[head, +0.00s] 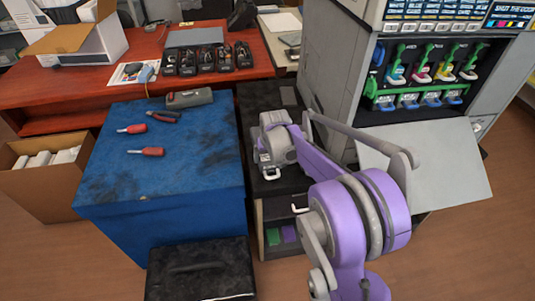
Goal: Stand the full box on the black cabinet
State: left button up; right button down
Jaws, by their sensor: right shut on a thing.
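The black cabinet (250,105) stands between the blue-topped cabinet and the printer. Its dark top is partly covered by my right arm, and its front has an open shelf and a pale handle. My right gripper (270,172) is over the near part of this top, with its fingers low. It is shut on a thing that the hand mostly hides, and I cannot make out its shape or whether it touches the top. I cannot pick out the full box with certainty. My left gripper is not in view.
A blue-topped cabinet (190,185) holds red-handled screwdrivers (150,152), pliers (163,116) and a grey tool (189,98). The open printer (335,60) has its grey flap (440,160) down at right. A black case (200,270) is in front. An open carton (30,195) stands left.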

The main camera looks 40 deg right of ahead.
jog(key=shift+f, duration=0.35)
dwell(0.3)
jog(key=shift+f+b, duration=0.35)
grip_release()
